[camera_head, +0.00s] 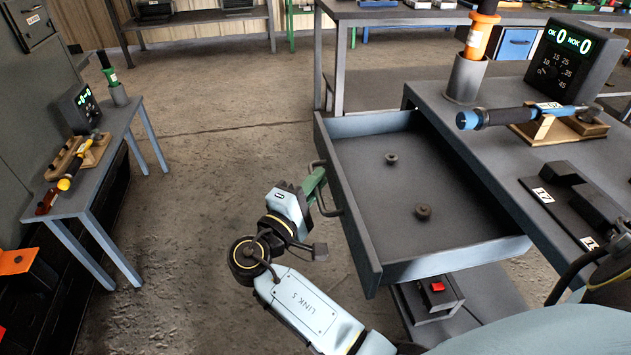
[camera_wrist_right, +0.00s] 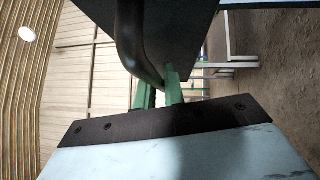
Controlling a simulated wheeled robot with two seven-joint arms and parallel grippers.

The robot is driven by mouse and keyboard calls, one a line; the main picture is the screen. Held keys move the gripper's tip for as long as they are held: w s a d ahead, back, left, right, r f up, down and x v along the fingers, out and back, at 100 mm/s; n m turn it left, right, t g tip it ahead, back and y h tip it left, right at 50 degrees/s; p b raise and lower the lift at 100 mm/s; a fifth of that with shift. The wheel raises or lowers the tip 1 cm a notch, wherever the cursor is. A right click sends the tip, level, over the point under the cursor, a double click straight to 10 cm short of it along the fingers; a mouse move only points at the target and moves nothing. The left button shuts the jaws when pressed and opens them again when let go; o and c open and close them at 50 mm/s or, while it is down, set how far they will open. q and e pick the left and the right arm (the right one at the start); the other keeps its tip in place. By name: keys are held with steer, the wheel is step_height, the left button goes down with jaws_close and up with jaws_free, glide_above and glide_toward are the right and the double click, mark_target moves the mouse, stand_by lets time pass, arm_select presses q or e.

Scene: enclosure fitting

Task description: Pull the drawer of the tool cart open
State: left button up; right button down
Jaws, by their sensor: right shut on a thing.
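The drawer (camera_head: 355,220) of the tool cart (camera_head: 440,100) is pulled well out to the left, and its inside shows. Two small dark round parts, one (camera_head: 392,159) farther back and one (camera_head: 423,211) nearer, lie on its floor. My right gripper (camera_head: 316,180), with green fingers, is shut on the dark bar handle at the drawer's front. In the right wrist view the green fingers (camera_wrist_right: 158,92) close around the curved dark handle (camera_wrist_right: 130,45). My left gripper is not in view.
A blue-handled torque tool (camera_head: 510,116) rests on a wooden stand on the cart top, near a digital display box (camera_head: 572,62). A small side table (camera_head: 75,195) stands at left. Floor left of the drawer is clear. A red-switch box (camera_head: 435,295) sits below the drawer.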

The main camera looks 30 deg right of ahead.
steer(key=c, duration=1.5)
jaws_free()
